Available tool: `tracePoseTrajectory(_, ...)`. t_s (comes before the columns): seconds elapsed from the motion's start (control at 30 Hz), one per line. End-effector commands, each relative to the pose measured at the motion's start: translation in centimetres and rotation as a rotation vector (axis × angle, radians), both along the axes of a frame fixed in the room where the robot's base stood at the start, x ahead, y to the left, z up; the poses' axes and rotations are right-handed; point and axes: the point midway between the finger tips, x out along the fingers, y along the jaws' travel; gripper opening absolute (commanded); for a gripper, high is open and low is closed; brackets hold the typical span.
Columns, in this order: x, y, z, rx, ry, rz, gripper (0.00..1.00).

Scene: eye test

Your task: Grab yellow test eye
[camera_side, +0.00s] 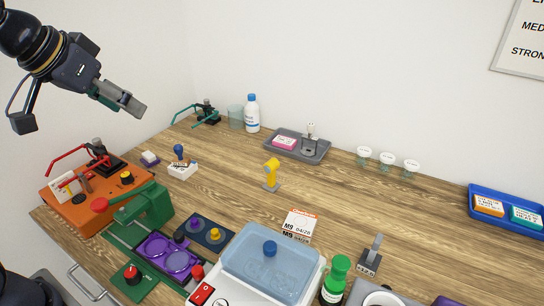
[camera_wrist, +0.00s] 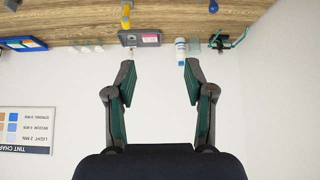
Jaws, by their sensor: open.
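A yellow piece (camera_side: 271,172) with a bent top stands upright on a small grey base in the middle of the wooden table. It also shows at the top edge of the wrist view (camera_wrist: 126,18), partly cut off. I cannot tell whether it is the yellow test eye. A dark block with a purple and a yellow knob (camera_side: 215,234) lies nearer the front. My gripper (camera_side: 133,105) is at the upper left, high above the table and well apart from both. In the wrist view its two green-padded fingers (camera_wrist: 158,82) are spread, with nothing between them.
A grey tray (camera_side: 318,157) with a pink box, a white bottle (camera_side: 252,114) and small cups (camera_side: 387,161) stand at the back. An orange station (camera_side: 75,215) and a blue-lidded bath (camera_side: 270,290) fill the left and front. Bare wood lies right of the yellow piece.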

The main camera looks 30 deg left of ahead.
Motion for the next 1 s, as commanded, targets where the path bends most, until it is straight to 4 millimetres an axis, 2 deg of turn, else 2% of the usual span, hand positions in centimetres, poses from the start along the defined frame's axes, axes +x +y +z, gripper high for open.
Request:
tracePoseTrajectory(0.03, 2.8, -0.6, 0.5, 0.001, 0.005, -0.009, 0.53)
tracePoseTrajectory(0.17, 10.1, -2.5, 0.6, 0.0, 0.018, -0.037, 0.53)
tracePoseTrajectory(0.2, 12.4, -3.3, 0.0, 0.0, 0.026, -0.045, 0.53)
tracePoseTrajectory(0.3, 17.5, -5.4, -2.7, 0.001, 0.063, -0.074, 0.53)
tracePoseTrajectory(0.4, 21.1, -7.4, -6.5, 0.004, 0.112, -0.102, 0.53)
tracePoseTrajectory(0.5, 22.9, -9.0, -10.4, 0.011, 0.169, -0.128, 0.53)
tracePoseTrajectory(0.6, 23.3, -9.9, -13.5, 0.017, 0.223, -0.143, 0.53)
tracePoseTrajectory(0.77, 23.3, -10.5, -16.4, 0.023, 0.264, -0.154, 0.53)
tracePoseTrajectory(1.0, 25.3, -10.7, -21.3, 0.024, 0.264, -0.154, 0.53)
